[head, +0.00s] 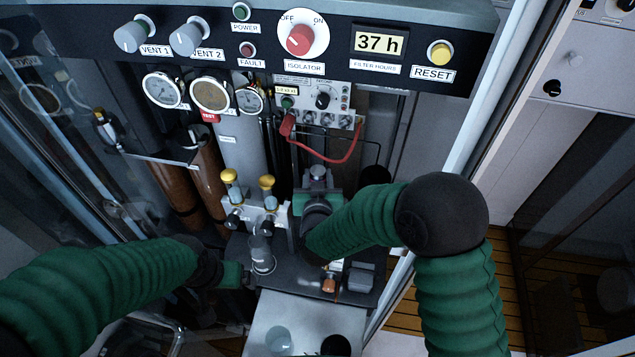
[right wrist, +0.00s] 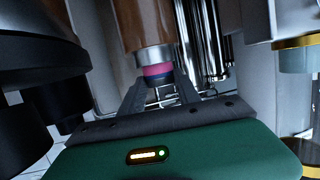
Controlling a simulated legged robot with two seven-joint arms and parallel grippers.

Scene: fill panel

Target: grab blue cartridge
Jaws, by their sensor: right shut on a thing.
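In the right wrist view, my right gripper (right wrist: 158,84) has its fingers closed around the lower end of a cylinder (right wrist: 154,58). This cylinder has a brown body, a metal collar, a pink ring and a dark blue end. I cannot tell whether it is the blue cartridge. In the head view my right gripper (head: 318,186) points away behind the green forearm, and what it holds is mostly hidden. My left gripper (head: 240,276) is low, beside a clear-and-metal cylinder (head: 262,257); its fingers are not clear.
A control panel with gauges (head: 210,94) and a red isolator knob (head: 300,39) spans the top. Brown tubes (head: 170,190) stand at left. Two yellow-capped valves (head: 267,183) and a red cable (head: 335,157) are close to the right gripper. A pale shelf (head: 300,310) lies in front.

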